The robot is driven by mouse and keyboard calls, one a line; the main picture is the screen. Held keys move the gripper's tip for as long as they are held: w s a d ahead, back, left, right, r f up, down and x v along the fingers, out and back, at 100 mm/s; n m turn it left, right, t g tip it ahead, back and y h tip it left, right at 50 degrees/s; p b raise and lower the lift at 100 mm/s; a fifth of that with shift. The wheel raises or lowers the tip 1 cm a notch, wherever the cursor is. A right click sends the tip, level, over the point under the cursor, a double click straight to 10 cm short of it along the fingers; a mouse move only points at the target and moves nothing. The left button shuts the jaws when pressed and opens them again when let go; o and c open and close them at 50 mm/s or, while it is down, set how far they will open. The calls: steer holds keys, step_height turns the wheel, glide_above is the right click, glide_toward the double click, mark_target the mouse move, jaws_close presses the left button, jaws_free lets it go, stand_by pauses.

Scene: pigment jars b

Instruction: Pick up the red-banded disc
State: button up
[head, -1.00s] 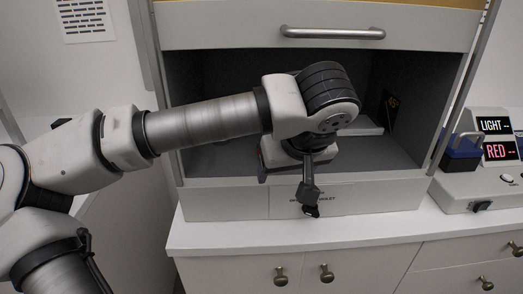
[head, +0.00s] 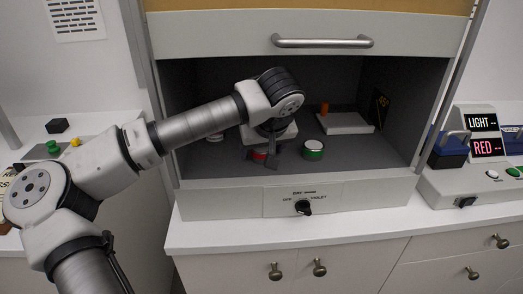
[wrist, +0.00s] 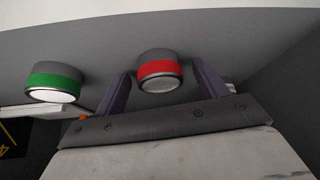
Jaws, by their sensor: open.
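The red-banded disc (head: 259,156) stands on the dark floor of the open cabinet, partly hidden by my gripper (head: 271,158) in the head view. It is a short grey cylinder with a red band. In the wrist view the red-banded disc (wrist: 158,69) shows between the two open fingers of my gripper (wrist: 161,72), with a gap on each side. I cannot tell how deep it sits between them. Nothing is held.
A green-banded disc (head: 314,150) stands just right; it also shows in the wrist view (wrist: 55,81). A white slab (head: 345,123) and an orange piece (head: 325,108) are behind right. Another pale disc (head: 214,137) is left, beneath my arm. The cabinet's front sill (head: 235,201) borders the floor.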

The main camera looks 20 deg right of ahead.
steer(key=c, duration=1.1)
steer(key=shift+c, duration=0.2)
